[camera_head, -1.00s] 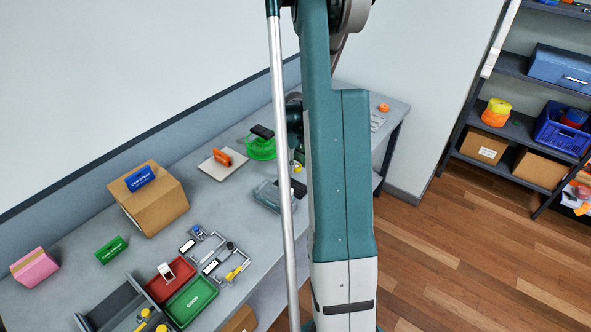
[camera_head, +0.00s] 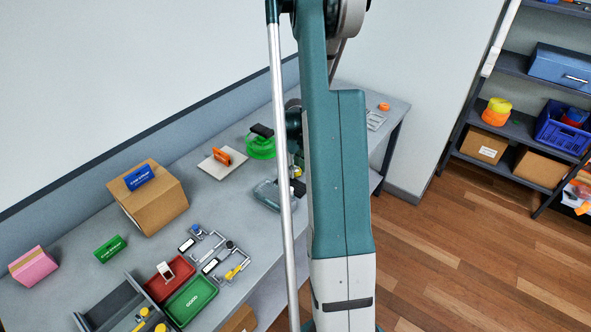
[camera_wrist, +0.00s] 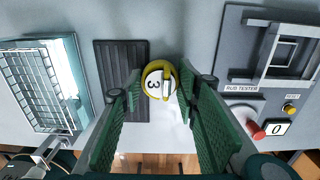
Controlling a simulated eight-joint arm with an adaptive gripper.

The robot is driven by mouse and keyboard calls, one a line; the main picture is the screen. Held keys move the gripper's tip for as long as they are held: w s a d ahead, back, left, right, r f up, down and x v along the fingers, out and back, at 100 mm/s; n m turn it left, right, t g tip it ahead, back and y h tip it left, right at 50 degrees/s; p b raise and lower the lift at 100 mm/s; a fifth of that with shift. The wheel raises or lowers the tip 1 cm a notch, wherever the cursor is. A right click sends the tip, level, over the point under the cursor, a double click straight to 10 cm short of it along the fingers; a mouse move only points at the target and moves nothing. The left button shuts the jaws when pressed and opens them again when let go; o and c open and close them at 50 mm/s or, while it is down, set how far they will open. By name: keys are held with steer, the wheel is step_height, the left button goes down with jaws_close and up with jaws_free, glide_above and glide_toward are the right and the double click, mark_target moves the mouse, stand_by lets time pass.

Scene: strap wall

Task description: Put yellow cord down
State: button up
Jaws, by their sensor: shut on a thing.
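The yellow cord (camera_wrist: 146,88) is a coil with a round white face marked 3. In the wrist view it sits between the tips of my gripper (camera_wrist: 159,86), whose green ribbed fingers are shut on it. The cord is beside the dark ribbed mat (camera_wrist: 112,66). I cannot tell whether it touches the bench top below. In the head view a small yellow bit (camera_head: 295,172) shows at the edge of my arm, which hides most of the cord and gripper.
The rub tester (camera_wrist: 225,65), with a red knob, stands right in the wrist view; a wire-grid box (camera_wrist: 35,90) is left. On the bench (camera_head: 225,215) are a green coil (camera_head: 260,148), an orange-topped plate (camera_head: 212,165) and a cardboard box (camera_head: 155,208). Bare bench lies between them.

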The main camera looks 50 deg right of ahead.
mark_target(295, 169)
steer(key=o, duration=0.9)
steer(key=shift+r+p, duration=0.4)
steer(key=shift+p, duration=0.05)
steer(key=shift+r, duration=5.95)
